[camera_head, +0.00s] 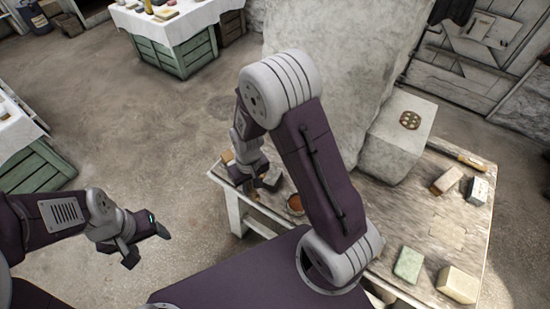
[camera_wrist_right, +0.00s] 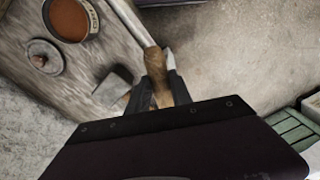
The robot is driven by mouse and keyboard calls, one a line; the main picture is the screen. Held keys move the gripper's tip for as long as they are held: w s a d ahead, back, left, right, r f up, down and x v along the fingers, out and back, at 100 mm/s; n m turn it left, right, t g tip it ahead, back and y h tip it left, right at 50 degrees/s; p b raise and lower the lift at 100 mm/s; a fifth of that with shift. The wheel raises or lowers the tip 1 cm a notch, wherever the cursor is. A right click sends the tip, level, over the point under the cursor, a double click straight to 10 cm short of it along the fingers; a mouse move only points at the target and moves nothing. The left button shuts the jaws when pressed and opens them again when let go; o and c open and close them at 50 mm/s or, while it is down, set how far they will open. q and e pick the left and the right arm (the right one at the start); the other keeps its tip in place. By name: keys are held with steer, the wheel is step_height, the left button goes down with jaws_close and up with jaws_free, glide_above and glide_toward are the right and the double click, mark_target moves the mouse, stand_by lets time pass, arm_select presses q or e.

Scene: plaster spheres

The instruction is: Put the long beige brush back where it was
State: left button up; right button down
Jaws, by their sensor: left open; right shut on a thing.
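In the right wrist view, my right gripper (camera_wrist_right: 165,88) is shut on the brown part of the long beige brush (camera_wrist_right: 154,62). Its paler length runs up to the top edge of that view, along the table's edge. The fingers cover part of it, and I cannot tell whether it touches the table. In the head view my right gripper (camera_head: 257,183) is at the left end of the wooden table (camera_head: 462,212); the brush is hard to make out there. My left gripper (camera_head: 149,246) is open and empty above the floor, left of the table.
A tin with orange-brown contents (camera_wrist_right: 70,18) and a round lid (camera_wrist_right: 44,55) lie near the brush. A large plaster block (camera_head: 325,50) stands behind the table. Blocks and a green sponge-like piece (camera_head: 409,264) lie on the right part. Open floor lies left.

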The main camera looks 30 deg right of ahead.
steer(key=shift+w+d+r, duration=0.1)
steer(key=shift+d+r, duration=0.05)
steer(key=w+d+f, duration=0.1)
steer(key=w+d, duration=0.2)
steer(key=d, duration=0.2)
steer(key=w+d+f+b, duration=0.1)
steer(key=w+d, duration=0.2)
steer(key=d, duration=0.3)
steer(key=w+d, duration=0.3)
steer(key=d, duration=0.2)
steer(key=shift+w+d+f+b, duration=0.3)
steer(key=shift+f+b, duration=0.05)
steer(key=shift+f, duration=0.05)
steer(key=shift+w+d+f+b, duration=0.15)
steer(key=shift+f+b, duration=0.5)
steer(key=shift+f, duration=1.6)
steer(key=shift+r, duration=0.1)
steer(key=c, duration=1.1)
jaws_free()
steer(key=shift+c, duration=0.2)
